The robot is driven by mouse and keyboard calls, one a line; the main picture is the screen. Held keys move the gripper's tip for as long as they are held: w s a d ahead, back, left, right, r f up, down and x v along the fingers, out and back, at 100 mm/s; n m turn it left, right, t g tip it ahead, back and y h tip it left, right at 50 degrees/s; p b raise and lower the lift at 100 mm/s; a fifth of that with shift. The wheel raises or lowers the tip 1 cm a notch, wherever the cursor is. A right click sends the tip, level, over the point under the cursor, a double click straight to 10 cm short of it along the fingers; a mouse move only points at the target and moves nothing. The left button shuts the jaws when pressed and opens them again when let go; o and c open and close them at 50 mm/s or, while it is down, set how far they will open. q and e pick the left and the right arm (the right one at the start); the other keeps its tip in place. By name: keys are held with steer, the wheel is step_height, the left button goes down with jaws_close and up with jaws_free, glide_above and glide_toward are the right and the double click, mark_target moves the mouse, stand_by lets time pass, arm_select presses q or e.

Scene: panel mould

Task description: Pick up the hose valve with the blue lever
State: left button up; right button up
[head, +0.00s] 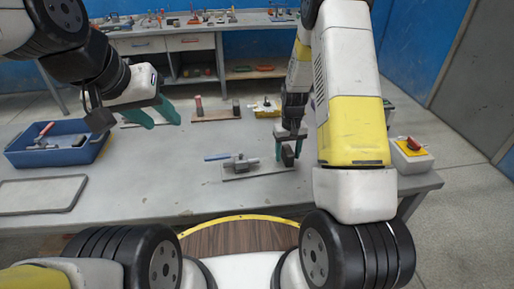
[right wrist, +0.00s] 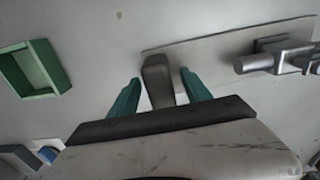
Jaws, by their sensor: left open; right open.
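The hose valve (head: 238,163) is grey, with a blue lever (head: 216,157) pointing left. It lies on a thin grey plate (head: 257,174) near the middle of the table; its grey body also shows at the right of the right wrist view (right wrist: 272,60), where the lever is not visible. My right gripper (head: 289,147) is open at the right end of the plate, to the right of the valve. A dark upright block (right wrist: 158,82) shows between its teal fingers, with gaps on both sides. My left gripper (head: 152,115) is open and empty above the table's left part.
A blue tray (head: 20,158) with tools and a flat grey panel (head: 40,194) are at the left. A wooden board (head: 216,116) and a yellow fixture (head: 264,110) lie behind. A box with a red knob (head: 411,160) stands right. The table left of the valve is clear.

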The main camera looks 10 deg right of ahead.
jaws_close()
steer(key=shift+r, duration=0.15)
